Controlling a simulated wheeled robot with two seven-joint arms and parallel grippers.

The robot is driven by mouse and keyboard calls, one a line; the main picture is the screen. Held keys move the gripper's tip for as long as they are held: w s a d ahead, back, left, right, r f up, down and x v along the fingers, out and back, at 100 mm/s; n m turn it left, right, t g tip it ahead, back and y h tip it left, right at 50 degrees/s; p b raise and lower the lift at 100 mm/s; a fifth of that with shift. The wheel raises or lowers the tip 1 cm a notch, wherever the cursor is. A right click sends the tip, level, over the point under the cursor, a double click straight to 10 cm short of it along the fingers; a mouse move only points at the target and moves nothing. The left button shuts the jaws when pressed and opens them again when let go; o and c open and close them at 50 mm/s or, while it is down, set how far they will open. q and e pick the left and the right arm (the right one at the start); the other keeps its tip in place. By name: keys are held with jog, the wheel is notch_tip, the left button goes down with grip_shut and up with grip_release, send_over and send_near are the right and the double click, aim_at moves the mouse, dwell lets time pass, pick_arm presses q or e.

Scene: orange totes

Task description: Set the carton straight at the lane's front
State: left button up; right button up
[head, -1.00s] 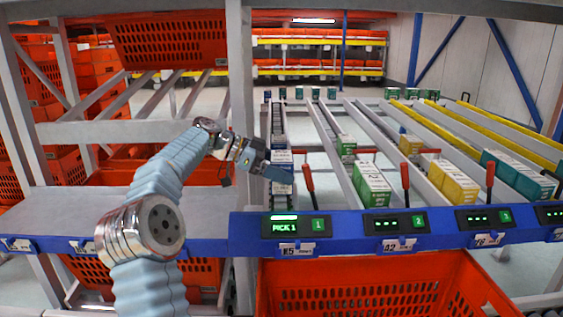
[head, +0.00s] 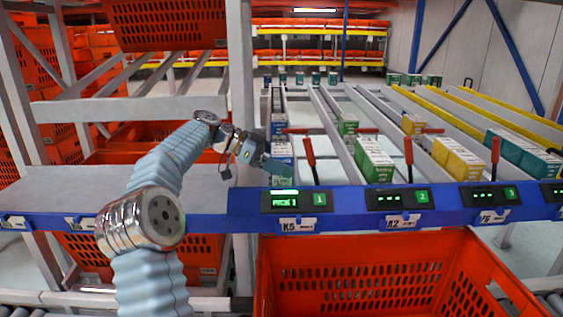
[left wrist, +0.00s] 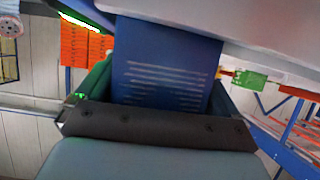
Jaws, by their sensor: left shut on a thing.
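My left gripper (head: 274,163) is at the front end of lane 1, just behind the pick display. It is shut on a blue carton (left wrist: 165,75), which fills the gap between the fingers in the left wrist view. Pale printed lines show on its face. In the head view, a blue-and-white carton (head: 282,149) shows beside the gripper at the lane's front, partly hidden by the fingers. I cannot tell exactly how straight the held carton sits. More cartons stand behind it in the narrow lane. My right gripper is not in view.
A blue front rail (head: 345,199) with green displays runs across the lanes. Red levers (head: 310,160) stand up close to the right of lane 1. Green (head: 374,160) and yellow cartons (head: 459,158) fill neighbouring lanes. An orange tote (head: 350,265) stands below the rail.

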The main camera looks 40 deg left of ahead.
pick_arm(q)
jog(key=o, duration=0.8)
jog(key=shift+o, duration=0.2)
jog(key=shift+a, duration=0.1)
jog(key=p+v, duration=0.2)
jog(key=v, duration=1.1)
jog(key=shift+s+a+r+p, duration=0.2)
jog(key=shift+s+p, duration=0.1)
jog(key=shift+p, duration=0.05)
